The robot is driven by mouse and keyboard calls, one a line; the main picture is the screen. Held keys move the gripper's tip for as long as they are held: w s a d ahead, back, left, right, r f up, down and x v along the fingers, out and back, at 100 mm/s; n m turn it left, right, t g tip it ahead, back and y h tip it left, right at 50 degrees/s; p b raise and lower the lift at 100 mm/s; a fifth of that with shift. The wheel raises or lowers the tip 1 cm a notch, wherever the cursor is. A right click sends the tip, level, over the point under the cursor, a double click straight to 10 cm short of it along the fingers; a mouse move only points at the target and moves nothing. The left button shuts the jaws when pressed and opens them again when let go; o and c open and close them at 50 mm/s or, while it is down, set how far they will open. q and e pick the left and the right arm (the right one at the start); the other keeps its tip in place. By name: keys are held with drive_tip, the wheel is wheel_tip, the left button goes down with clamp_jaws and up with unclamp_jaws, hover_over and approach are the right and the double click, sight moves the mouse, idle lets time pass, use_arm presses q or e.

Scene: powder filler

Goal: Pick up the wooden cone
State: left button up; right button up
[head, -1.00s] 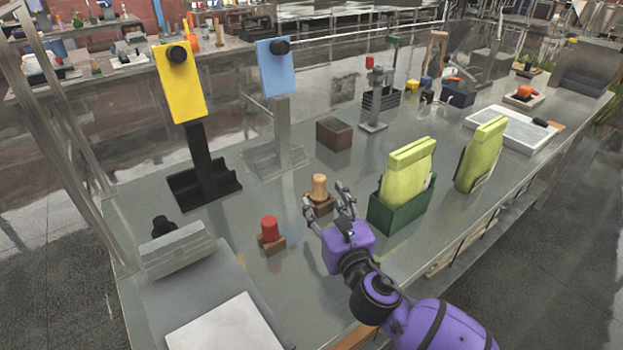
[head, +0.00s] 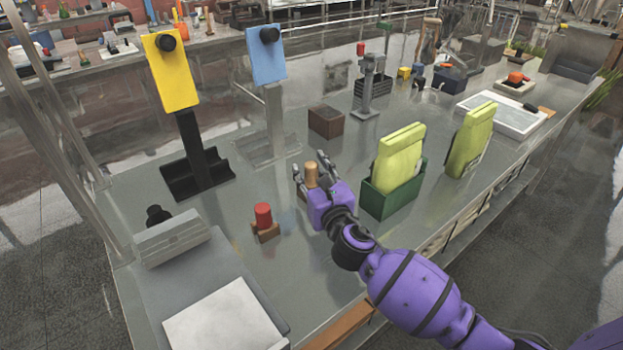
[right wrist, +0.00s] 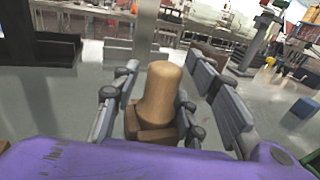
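The wooden cone (head: 311,173) is a light brown, blunt-topped piece standing upright on a small brown wooden block on the grey table. It shows large in the middle of the right wrist view (right wrist: 161,92). My right gripper (head: 309,168) reaches in from the front right, low over the table, with its fingers on both sides of the cone. In the right wrist view the fingers are spread and a gap shows beside the cone, so they do not look closed on it. The block's lower part is partly hidden by my gripper. My left gripper is not in view.
A red cylinder on a wooden block (head: 264,217) stands to the left. A brown box (head: 326,121) stands behind. Yellow (head: 172,75) and blue (head: 267,55) panels rise on stands at the back left.

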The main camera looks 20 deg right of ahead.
drive_tip(key=c, duration=0.8)
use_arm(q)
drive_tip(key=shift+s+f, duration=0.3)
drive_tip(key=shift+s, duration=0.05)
use_arm(e)
drive_tip(key=shift+a+r, duration=0.1)
